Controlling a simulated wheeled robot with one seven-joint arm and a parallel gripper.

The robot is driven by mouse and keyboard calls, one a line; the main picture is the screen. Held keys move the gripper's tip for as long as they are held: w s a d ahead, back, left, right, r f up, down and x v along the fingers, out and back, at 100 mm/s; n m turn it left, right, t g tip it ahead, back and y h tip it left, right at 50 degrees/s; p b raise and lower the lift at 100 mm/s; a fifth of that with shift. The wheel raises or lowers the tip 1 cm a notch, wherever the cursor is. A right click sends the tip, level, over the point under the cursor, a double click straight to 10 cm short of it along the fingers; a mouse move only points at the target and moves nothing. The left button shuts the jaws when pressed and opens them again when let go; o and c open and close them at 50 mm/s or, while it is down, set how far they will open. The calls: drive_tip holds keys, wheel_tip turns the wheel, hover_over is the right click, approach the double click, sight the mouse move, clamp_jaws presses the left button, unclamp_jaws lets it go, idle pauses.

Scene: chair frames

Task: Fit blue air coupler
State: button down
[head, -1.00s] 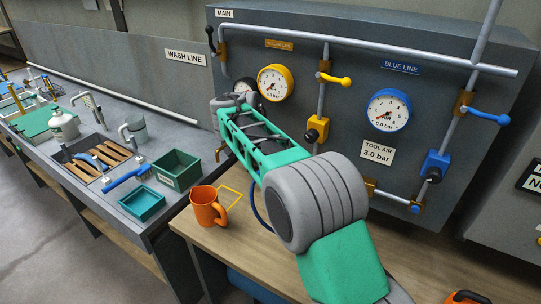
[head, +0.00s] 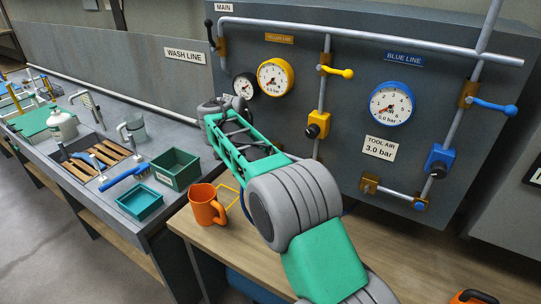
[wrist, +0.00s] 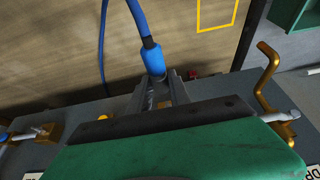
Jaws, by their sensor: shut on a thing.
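The blue air coupler (wrist: 152,57) is between the fingers of my gripper (wrist: 160,88) in the wrist view, with its blue hose (wrist: 138,15) running up and away over the bench. The coupler's tip is partly hidden by the fingers. In the head view my arm reaches left across the front of the panel, and its far end (head: 225,103) is in front of the small black gauge; the coupler cannot be made out there. The blue line's lower brass fitting (head: 370,184) is on the panel at right, apart from my gripper. A similar brass fitting (wrist: 48,133) shows at left in the wrist view.
The blue gauge (head: 392,104) and blue valve handle (head: 493,107) are on the panel. An orange mug (head: 207,206) stands on the wooden bench (head: 400,250) near a yellow outline. A green bin (head: 176,168) is left. A brass hooked pipe (wrist: 268,80) is right in the wrist view.

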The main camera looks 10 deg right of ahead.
drive_tip(key=shift+d+r, duration=0.1)
drive_tip(key=shift+w+d+p, duration=0.95)
drive_tip(key=shift+w+p, duration=0.2)
drive_tip(key=shift+w+d, duration=0.1)
drive_tip(key=shift+w, duration=0.05)
idle(0.5)
drive_tip(key=shift+w+d+p, duration=0.3)
drive_tip(key=shift+w+d, duration=0.5)
drive_tip(key=shift+w, duration=0.1)
drive_tip(key=c, duration=1.1)
unclamp_jaws()
drive_tip(key=shift+c, duration=0.2)
